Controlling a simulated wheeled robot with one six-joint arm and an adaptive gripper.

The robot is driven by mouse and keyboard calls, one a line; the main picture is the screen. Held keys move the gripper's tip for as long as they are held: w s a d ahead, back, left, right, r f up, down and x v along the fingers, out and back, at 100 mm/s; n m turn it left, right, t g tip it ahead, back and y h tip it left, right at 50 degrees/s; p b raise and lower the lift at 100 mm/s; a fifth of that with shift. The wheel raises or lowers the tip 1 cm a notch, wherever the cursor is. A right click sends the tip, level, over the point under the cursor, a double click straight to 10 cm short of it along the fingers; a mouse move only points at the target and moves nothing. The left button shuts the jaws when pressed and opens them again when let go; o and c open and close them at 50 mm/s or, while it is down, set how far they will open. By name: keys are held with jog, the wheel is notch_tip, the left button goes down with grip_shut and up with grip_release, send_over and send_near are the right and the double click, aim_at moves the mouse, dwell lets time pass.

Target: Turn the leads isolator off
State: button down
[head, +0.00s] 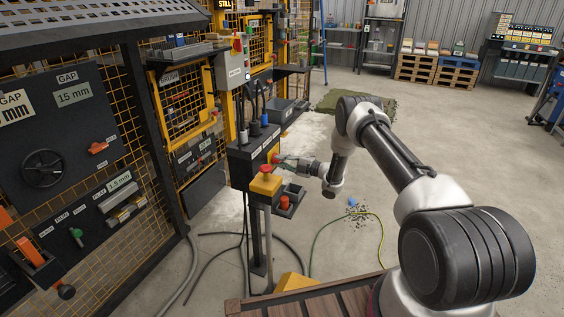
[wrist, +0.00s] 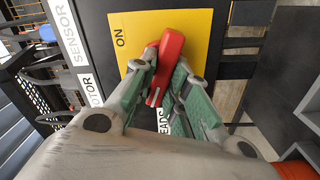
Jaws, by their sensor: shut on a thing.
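The leads isolator shows in the wrist view as a red handle (wrist: 172,50) on a yellow plate (wrist: 205,32). The word ON is printed on the plate, left of the handle in that view. The handle lies along the picture's height, leaning slightly. My gripper (wrist: 160,85) has its green-padded fingers shut on the handle. A LEADS label (wrist: 162,120) is partly hidden by the fingers. In the head view my gripper (head: 281,161) is at the front of the dark control box (head: 240,165), and the handle is too small to make out.
SENSOR (wrist: 68,38) and MOTOR (wrist: 92,92) labels sit beside the plate. A yellow box with a red button (head: 266,173) stands close in front of my gripper. A small tray (head: 289,201) is just below. Cables lie on the floor; the floor to the right is open.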

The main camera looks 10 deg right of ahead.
jog(key=shift+f+n, duration=0.25)
jog(key=shift+n, duration=1.55)
jog(key=c, duration=1.4)
grip_release()
jog(key=v, duration=1.2)
